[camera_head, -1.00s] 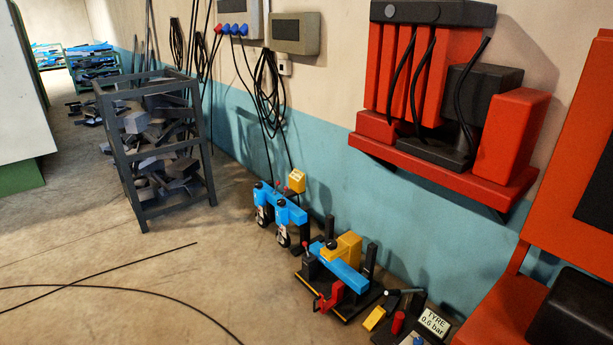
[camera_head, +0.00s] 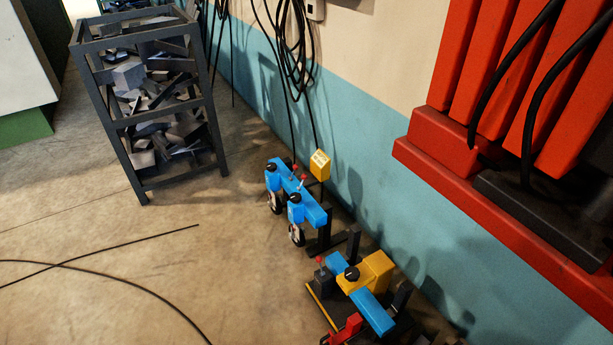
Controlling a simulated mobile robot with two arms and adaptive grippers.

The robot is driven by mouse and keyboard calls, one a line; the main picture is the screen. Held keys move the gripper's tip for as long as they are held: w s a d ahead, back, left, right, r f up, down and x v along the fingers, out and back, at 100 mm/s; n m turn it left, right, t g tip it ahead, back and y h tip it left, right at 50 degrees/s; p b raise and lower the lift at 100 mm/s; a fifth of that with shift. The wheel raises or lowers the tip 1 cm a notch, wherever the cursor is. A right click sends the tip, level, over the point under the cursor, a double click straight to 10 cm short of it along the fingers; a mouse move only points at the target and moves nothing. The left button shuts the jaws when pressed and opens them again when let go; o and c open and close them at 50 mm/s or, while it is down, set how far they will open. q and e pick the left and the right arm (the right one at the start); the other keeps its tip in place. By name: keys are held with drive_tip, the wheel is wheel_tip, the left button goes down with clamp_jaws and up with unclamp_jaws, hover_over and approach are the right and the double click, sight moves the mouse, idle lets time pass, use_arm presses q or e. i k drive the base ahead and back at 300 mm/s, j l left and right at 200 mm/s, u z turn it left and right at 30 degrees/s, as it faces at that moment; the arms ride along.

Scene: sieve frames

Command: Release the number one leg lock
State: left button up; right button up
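Neither of my grippers is in view. A blue two-headed device (camera_head: 311,210) stands on the floor by the wall, with black knobs and white round parts on its front. A yellow box (camera_head: 320,165) sits at its back. Nearer, a second device with a blue bar (camera_head: 373,312), a yellow block (camera_head: 378,268), a black knob and a red part (camera_head: 343,330) stands on a dark base, partly cut off by the lower edge. I cannot tell which part is the number one leg lock; no number is readable.
A dark metal rack (camera_head: 133,133) full of grey scrap stands at the left. Black cables lie on the floor (camera_head: 105,277) and hang on the wall (camera_head: 290,55). A red wall unit (camera_head: 480,200) juts out at the right. The floor between the rack and the devices is clear.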

sight(304, 178)
drive_tip(key=z, duration=0.6)
drive_tip(key=i+j+z, duration=0.3)
drive_tip(key=j+z, duration=0.3)
drive_tip(key=j, duration=0.2)
drive_tip(key=i+j+z, duration=0.15)
drive_tip(key=j+z, duration=0.15)
drive_tip(key=j, duration=0.2)
drive_tip(key=j+z, duration=0.35)
drive_tip(key=j, duration=0.75)
drive_tip(key=i+j, duration=0.15)
drive_tip(key=j, duration=0.4)
